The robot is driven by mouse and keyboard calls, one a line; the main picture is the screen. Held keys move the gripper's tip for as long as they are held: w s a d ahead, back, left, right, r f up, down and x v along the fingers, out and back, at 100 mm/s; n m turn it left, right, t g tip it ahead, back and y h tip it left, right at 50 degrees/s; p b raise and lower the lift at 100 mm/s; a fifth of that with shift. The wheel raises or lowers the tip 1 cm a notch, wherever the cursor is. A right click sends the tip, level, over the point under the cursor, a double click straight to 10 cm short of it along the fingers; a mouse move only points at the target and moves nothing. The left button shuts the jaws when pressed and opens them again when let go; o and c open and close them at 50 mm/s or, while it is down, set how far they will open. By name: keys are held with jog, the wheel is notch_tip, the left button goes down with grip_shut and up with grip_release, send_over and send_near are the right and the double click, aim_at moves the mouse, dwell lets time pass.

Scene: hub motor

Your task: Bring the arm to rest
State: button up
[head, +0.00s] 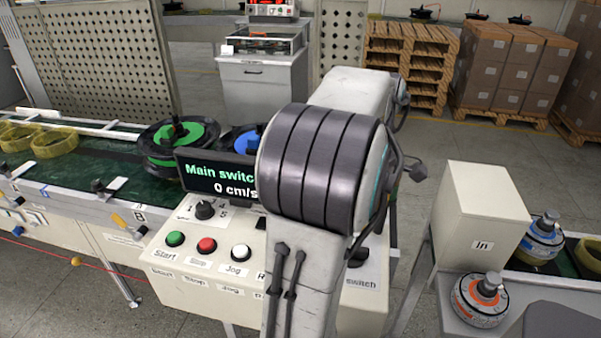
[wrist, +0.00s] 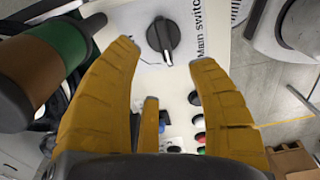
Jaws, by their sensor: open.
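My gripper (wrist: 165,55) shows in the wrist view with its yellow fingers spread apart and nothing between them. Beyond the fingertips is a black rotary knob (wrist: 164,38) on a white panel labelled "Main switch"; the knob appears apart from the fingers. In the head view my arm stands in front of the control box (head: 190,285) and hides the knob and my gripper. The box's display (head: 215,178) reads "Main switc..." and "0 cm/s", partly covered by my arm.
Green, red and white buttons (head: 206,245) sit on the box front. A green conveyor (head: 85,180) with yellow rings runs at the left. At the right are an "In" box (head: 480,215) and an orange-ringed motor (head: 480,298). Pallets with cartons (head: 510,60) stand behind.

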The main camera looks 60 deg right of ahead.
dwell(0.4)
jog(key=f+m, duration=0.1)
jog(key=m, duration=0.4)
jog(key=f+m, duration=0.2)
jog(key=m, duration=0.3)
jog(key=a+f+m, duration=0.1)
jog(key=f+m, duration=0.1)
jog(key=m, duration=0.4)
jog(key=shift+a+h, duration=0.1)
jog(key=shift+h, duration=0.2)
jog(key=shift+m, duration=0.9)
jog(key=w+a, duration=0.1)
jog(key=a+f, duration=0.1)
jog(key=a, duration=0.1)
jog(key=w+a, duration=0.1)
jog(key=a, duration=0.1)
jog(key=shift+w+f, duration=0.2)
jog(key=shift+w, duration=0.15)
jog(key=w+a+r+n+t, duration=0.1)
jog(key=w+a+n, duration=0.2)
jog(key=a, duration=0.6)
jog(key=w+a+r+n+t, duration=0.1)
jog(key=w+a+n, duration=0.2)
jog(key=a+n, duration=0.3)
jog(key=w+a+n+t, duration=0.1)
jog(key=w+a+n, duration=0.3)
jog(key=a, duration=0.8)
jog(key=shift+a+r+n+p, duration=0.3)
jog(key=shift+r+n, duration=0.1)
jog(key=shift+n, duration=0.1)
